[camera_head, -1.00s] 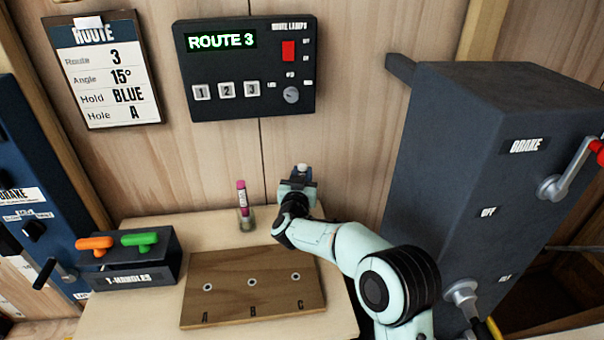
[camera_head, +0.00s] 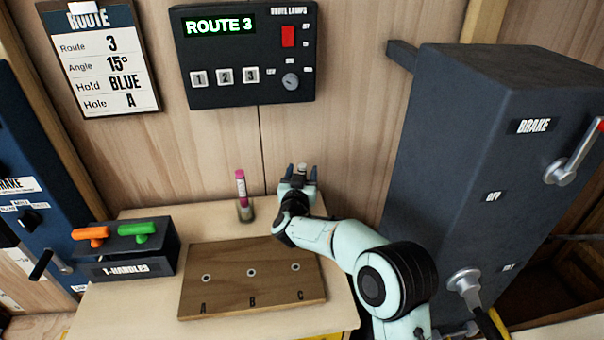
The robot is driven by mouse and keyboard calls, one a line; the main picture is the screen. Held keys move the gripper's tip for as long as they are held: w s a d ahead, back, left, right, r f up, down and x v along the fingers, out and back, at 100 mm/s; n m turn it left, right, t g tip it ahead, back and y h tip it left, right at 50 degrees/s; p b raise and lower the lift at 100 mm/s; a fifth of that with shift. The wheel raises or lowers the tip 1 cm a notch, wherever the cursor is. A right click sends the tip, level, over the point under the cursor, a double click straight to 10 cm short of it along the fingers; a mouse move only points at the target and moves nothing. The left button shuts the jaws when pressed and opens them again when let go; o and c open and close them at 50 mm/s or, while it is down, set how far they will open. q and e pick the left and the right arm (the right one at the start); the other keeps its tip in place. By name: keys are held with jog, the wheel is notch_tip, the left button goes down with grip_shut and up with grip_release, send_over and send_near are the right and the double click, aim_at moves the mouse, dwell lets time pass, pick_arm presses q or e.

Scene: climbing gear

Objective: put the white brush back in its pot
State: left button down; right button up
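My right gripper (camera_head: 301,173) is at the back of the table near the wooden wall. Its two fingers stand apart, so it is open. The pale top of what looks like the white brush (camera_head: 302,167) shows between the fingertips; I cannot tell whether they touch it. The brush's lower part, and any pot around it, are hidden behind my gripper. My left gripper is not in view.
A wooden board (camera_head: 228,296) with holes A, B and C lies in front. A T-handle rack (camera_head: 160,264) stands at left. The dark brake cabinet (camera_head: 440,160) rises at right. The route lamp panel (camera_head: 245,92) hangs above.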

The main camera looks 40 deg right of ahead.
jog(key=b+v, duration=0.1)
jog(key=v, duration=1.2)
jog(key=shift+s+a, duration=0.2)
